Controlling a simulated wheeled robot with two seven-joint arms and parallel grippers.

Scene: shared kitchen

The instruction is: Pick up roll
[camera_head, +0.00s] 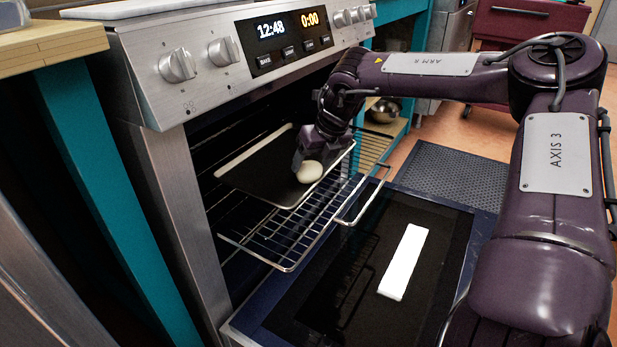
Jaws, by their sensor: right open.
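A pale, round roll (310,172) sits on the right part of a dark baking tray (250,175). The tray rests on a wire rack (277,241) that is pulled partly out of the open oven. My right gripper (306,160) is at the roll, just above and behind it, pointing down. It is open, and its fingers are small and partly hidden here, so I cannot tell whether they touch the roll. My left gripper is not in view.
The oven door (350,280) is folded down, with a bright white reflection on its glass. The control panel (290,40) with knobs is above the oven opening. A metal bowl (384,110) stands on a low shelf behind. A dark mat (450,178) lies on the floor.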

